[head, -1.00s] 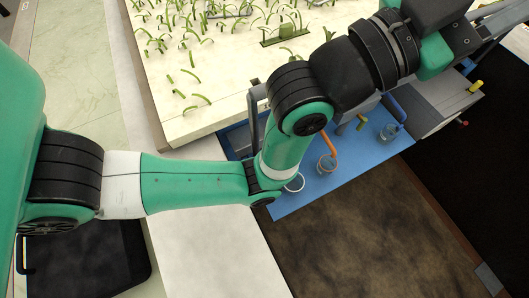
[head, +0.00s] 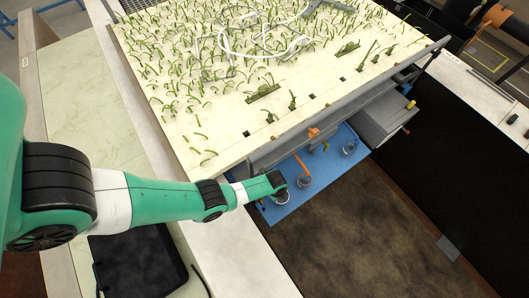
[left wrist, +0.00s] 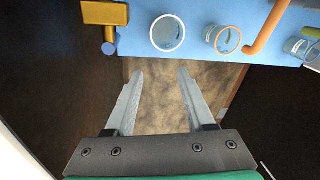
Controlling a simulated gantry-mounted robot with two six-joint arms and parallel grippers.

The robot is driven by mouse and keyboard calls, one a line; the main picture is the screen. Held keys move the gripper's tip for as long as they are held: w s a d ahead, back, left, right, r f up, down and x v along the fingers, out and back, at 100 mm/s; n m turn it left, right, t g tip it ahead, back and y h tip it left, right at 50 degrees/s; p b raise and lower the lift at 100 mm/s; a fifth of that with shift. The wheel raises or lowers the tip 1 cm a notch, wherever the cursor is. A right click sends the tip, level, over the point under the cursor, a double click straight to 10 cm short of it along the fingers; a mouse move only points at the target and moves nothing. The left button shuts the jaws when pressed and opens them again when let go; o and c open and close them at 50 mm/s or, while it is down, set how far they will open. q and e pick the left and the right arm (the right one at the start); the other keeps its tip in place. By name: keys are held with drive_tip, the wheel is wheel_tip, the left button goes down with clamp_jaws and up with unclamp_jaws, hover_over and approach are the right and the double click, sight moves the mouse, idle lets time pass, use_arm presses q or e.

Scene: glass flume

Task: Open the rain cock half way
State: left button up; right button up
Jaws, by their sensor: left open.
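I cannot tell for certain which fitting is the rain cock. A small yellow fitting (left wrist: 312,32) shows at the far right; a yellow piece also shows in the head view (head: 326,145). My left gripper (left wrist: 160,75) is open and empty, its fingers pointing toward the shelf, below a cup and right of the blue lever. It touches nothing visible. In the head view my arm hides the gripper and the shelf's left end. My right gripper is not seen.
Cups stand on the blue shelf (left wrist: 200,42): a white-rimmed one (left wrist: 167,33), one by an orange bent pipe (left wrist: 268,28), and a third (left wrist: 300,48). The pale planted bed (head: 215,110) overhangs the shelf. Brown floor (head: 345,225) lies open in front.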

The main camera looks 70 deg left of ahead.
use_arm(q)
drive_tip(key=g+p, duration=0.2)
hover_over(264, 207)
drive_tip(key=shift+a+r, duration=0.15)
drive_tip(key=shift+a, duration=0.2)
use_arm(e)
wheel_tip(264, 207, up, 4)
use_arm(q)
wheel_tip(264, 207, down, 12)
drive_tip(key=b, duration=1.2)
drive_tip(key=shift+w+r, duration=0.1)
drive_tip(key=shift+w, duration=0.05)
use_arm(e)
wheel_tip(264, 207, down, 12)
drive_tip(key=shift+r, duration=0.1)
use_arm(q)
clamp_jaws()
